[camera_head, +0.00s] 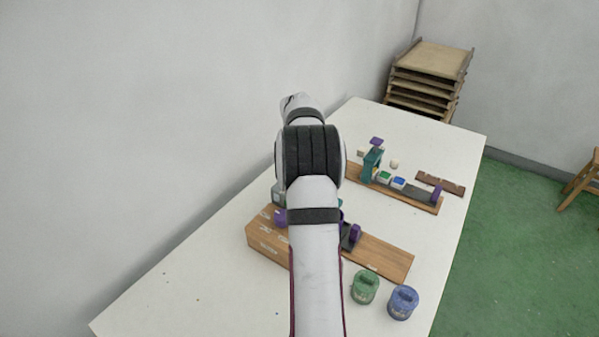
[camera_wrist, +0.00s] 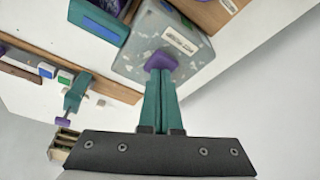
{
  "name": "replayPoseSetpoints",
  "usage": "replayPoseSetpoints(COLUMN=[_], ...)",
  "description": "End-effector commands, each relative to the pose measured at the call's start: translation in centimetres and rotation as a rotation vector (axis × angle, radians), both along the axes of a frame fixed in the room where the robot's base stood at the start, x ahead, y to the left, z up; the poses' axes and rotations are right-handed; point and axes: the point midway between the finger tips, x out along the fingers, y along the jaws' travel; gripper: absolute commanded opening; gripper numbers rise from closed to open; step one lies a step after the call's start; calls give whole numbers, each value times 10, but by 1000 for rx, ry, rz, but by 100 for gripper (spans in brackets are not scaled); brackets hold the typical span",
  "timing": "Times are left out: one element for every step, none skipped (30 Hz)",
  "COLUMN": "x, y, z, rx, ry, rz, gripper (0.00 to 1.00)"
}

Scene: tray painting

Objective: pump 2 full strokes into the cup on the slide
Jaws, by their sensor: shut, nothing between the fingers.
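In the wrist view, my gripper (camera_wrist: 160,76) is shut, its two teal fingers together and empty. Their tips are at a purple knob (camera_wrist: 161,59) on a grey, speckled container (camera_wrist: 150,35) with a white label; I cannot tell whether they touch it. This looks like the pump. In the head view, my arm hides my gripper and most of this station. A dark slide with a purple end piece (camera_head: 355,233) shows to the right.
The near station stands on a wooden base (camera_head: 385,257). A green jar (camera_head: 365,288) and a blue jar (camera_head: 403,302) stand in front. Farther back is another station with a teal post (camera_head: 372,164) and green and blue pieces. The white table (camera_head: 180,290) is clear at front left.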

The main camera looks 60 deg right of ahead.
Motion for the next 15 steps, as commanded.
replayPoseSetpoints(x=[0, 0, 0, 0, 0, 0, 0, 0, 0, 0, 0, 0, 0, 0, 0], y=[0, 0, 0, 0, 0, 0, 0, 0, 0, 0, 0, 0, 0, 0, 0], z=[-2, -3, -5, -6, -6, -5, -5, -5, -5, -5, -5, -5, -5, -5, -5], rx=[3, 3, 3, 3, 2, 2, 2, 2, 2, 2, 2, 2, 2, 2, 2], ry=[1, 1, 1, 1, 1, 1, 1, 1, 1, 1, 1, 1, 1, 1, 1], rz=[0, 0, 0, 0, 0, 0, 0, 0, 0, 0, 0, 0, 0, 0, 0], gripper=[0, 0, 0, 0, 0, 0, 0, 0, 0, 0, 0, 0, 0, 0, 0])
